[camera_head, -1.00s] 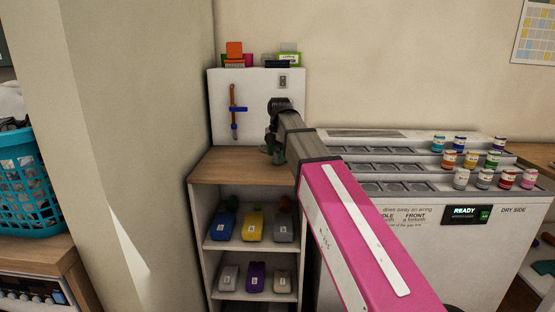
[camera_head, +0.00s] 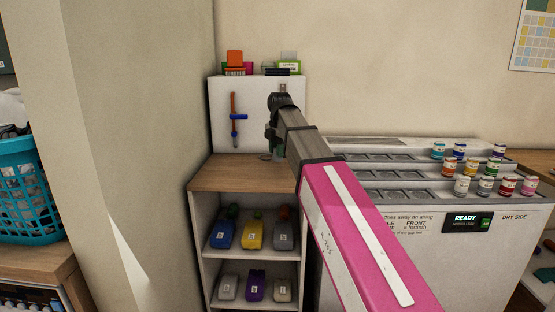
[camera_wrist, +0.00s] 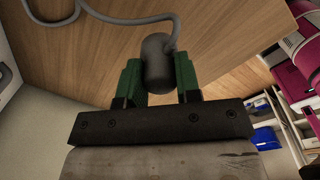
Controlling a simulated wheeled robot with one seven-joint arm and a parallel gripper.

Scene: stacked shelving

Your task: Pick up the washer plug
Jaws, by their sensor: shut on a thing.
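The washer plug (camera_wrist: 156,62) is a dark grey, rounded cylinder with a grey cable (camera_wrist: 110,17) running from its top end in the wrist view. My gripper (camera_wrist: 158,75) has green fingers, one on each side of the plug, and is shut on it. In the head view my gripper (camera_head: 271,138) is in front of the white upright panel, over the back right of the wooden top. The plug is too small and covered to make out there. Part of the cable (camera_head: 265,157) seems to lie on the wooden top.
The wooden top (camera_head: 232,174) is mostly clear. The white panel (camera_head: 222,125) behind it bears a socket (camera_head: 283,88) and a blue-and-brown tool (camera_head: 235,117). A white machine (camera_head: 365,225) with jars stands right.

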